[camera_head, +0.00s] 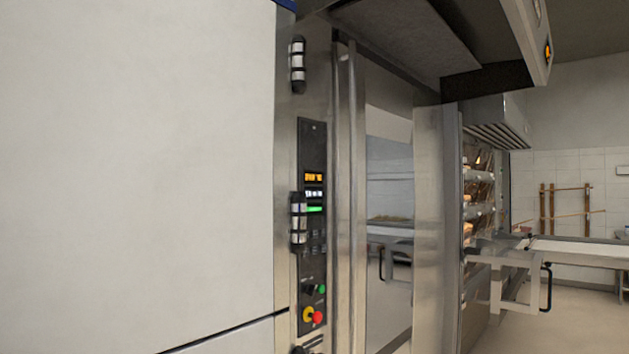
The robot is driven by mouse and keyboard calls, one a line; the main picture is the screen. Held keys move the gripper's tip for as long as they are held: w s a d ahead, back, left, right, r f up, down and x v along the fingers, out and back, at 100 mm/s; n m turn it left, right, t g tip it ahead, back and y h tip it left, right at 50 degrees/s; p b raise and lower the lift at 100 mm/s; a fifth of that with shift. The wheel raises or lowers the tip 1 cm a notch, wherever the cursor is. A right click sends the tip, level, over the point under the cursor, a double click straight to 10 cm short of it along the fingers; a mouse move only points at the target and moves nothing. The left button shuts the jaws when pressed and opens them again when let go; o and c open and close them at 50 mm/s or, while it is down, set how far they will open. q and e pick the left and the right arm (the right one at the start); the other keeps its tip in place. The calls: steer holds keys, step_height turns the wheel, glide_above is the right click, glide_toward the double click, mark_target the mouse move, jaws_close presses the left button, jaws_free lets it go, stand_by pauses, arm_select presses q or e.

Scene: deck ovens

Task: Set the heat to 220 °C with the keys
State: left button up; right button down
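A narrow dark control panel (312,225) is set upright in the steel front of the oven, left of the picture's middle. Near its top an orange lit display (313,177) shows, but its digits are too small to read. Below it are a white lit row (314,193) and a green lit bar (314,209). Small dark keys (318,234) lie under these, partly hidden by a hinge. Lower down are a green button (322,289) and a red knob (317,318) with yellow beside it. Neither of my grippers is in view.
A large pale panel (140,170) fills the left side. A steel hinge (298,219) stands out beside the control panel. A steel hood (430,50) hangs overhead. Deck ovens (478,200) and a loader table (580,246) stand at right, with free floor (560,330) before them.

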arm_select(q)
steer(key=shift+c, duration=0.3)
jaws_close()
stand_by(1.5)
